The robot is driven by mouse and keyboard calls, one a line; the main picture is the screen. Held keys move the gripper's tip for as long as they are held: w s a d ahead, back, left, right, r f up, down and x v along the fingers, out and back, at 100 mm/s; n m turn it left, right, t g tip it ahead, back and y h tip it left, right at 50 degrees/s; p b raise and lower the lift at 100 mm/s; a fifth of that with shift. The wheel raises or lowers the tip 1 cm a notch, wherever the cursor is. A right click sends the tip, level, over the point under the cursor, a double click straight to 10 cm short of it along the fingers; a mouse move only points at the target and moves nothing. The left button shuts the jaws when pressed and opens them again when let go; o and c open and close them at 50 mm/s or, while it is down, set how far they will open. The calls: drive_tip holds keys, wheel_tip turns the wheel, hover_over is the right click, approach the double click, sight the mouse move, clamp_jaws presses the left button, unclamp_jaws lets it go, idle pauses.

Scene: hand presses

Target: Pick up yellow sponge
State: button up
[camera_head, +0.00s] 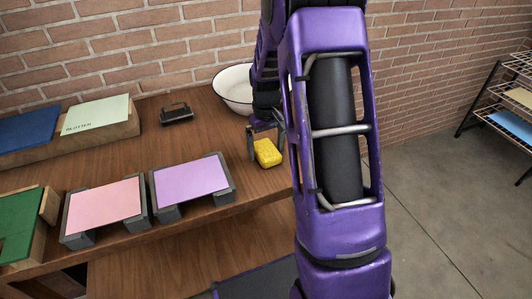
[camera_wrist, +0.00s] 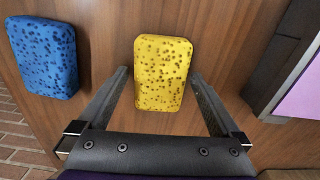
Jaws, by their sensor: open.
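The yellow sponge (camera_head: 267,153) lies on the wooden bench near its right end. In the wrist view the yellow sponge (camera_wrist: 162,74) is centred ahead, with dark pores on its face. My gripper (camera_head: 265,145) is over it in the head view. My gripper's open fingers (camera_wrist: 160,84) reach toward it in the wrist view, one on each side, with gaps between the fingers and the sponge. A blue sponge (camera_wrist: 43,56) lies to the left in the wrist view. It is hidden in the head view.
A white bowl (camera_head: 234,92) stands behind the gripper. A pink plate (camera_head: 103,204) and a purple plate (camera_head: 190,181) sit on grey presses to the left. A black object (camera_head: 176,114) lies further back. A metal shelf (camera_head: 510,100) stands at the far right.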

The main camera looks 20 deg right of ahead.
sight(266, 149)
drive_tip(key=shift+f, duration=0.3)
drive_tip(key=c, duration=1.2)
wheel_tip(266, 149, up, 10)
drive_tip(key=shift+r+p, duration=0.1)
drive_tip(key=shift+p, duration=0.2)
drive_tip(key=o, duration=0.7)
drive_tip(key=c, duration=0.6)
